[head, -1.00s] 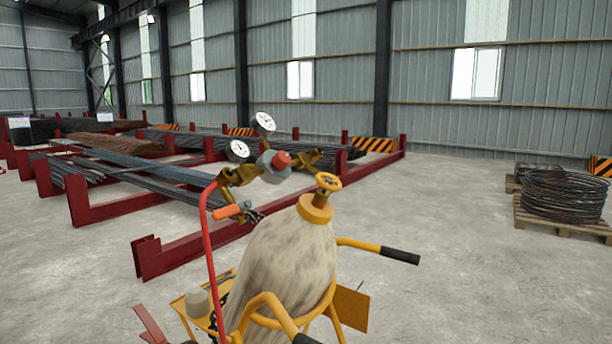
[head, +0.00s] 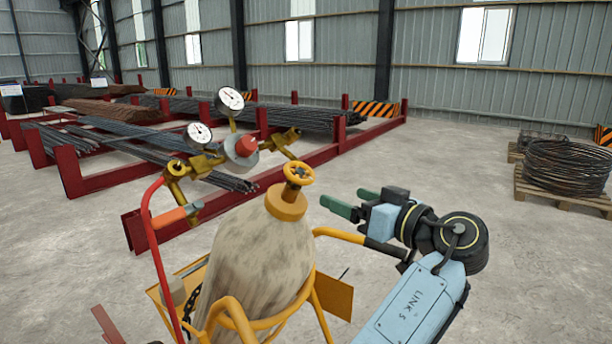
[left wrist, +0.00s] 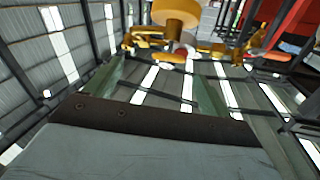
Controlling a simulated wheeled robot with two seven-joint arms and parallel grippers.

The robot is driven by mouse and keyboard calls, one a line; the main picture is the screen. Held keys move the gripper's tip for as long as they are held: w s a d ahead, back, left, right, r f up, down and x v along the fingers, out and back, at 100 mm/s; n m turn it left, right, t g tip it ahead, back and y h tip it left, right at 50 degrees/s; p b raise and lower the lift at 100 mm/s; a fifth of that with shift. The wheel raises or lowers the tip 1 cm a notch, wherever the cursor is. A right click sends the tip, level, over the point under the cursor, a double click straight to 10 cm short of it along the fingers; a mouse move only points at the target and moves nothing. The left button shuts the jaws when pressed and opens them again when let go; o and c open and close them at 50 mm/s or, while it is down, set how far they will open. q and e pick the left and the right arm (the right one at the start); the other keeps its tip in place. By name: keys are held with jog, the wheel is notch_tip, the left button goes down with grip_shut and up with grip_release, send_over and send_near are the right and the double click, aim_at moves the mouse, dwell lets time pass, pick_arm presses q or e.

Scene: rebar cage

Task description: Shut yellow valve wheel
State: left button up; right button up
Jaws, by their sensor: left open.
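The yellow valve wheel (head: 299,174) sits on top of a worn, whitish gas cylinder (head: 250,260) with a yellow collar. My left gripper (head: 345,201) is to the right of the wheel, apart from it, with its green fingers open and empty and pointing left towards it. My right gripper is not in view.
Brass regulators with two white gauges (head: 230,99) and a red hose (head: 152,250) stand left of the wheel. A yellow cart handle with a black grip (head: 385,247) passes below my left gripper. Rebar racks (head: 190,225) stand behind; a wire coil (head: 566,165) lies far right.

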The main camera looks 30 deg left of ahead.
aim_at(301, 172)
pick_arm(q)
jog(key=shift+n+g, duration=0.5)
jog(key=shift+n, duration=0.3)
jog(key=a, duration=0.4)
jog(key=w+a+r+p, duration=0.1)
jog(key=a, duration=0.3)
jog(key=w+a+r, duration=0.1)
jog(key=a, duration=0.3)
jog(key=shift+r+p, duration=0.25)
jog(key=shift+p, duration=0.15)
jog(key=shift+w+a, duration=0.1)
jog(key=shift+a, duration=0.4)
jog(key=c, duration=1)
jog(key=shift+o, duration=0.2)
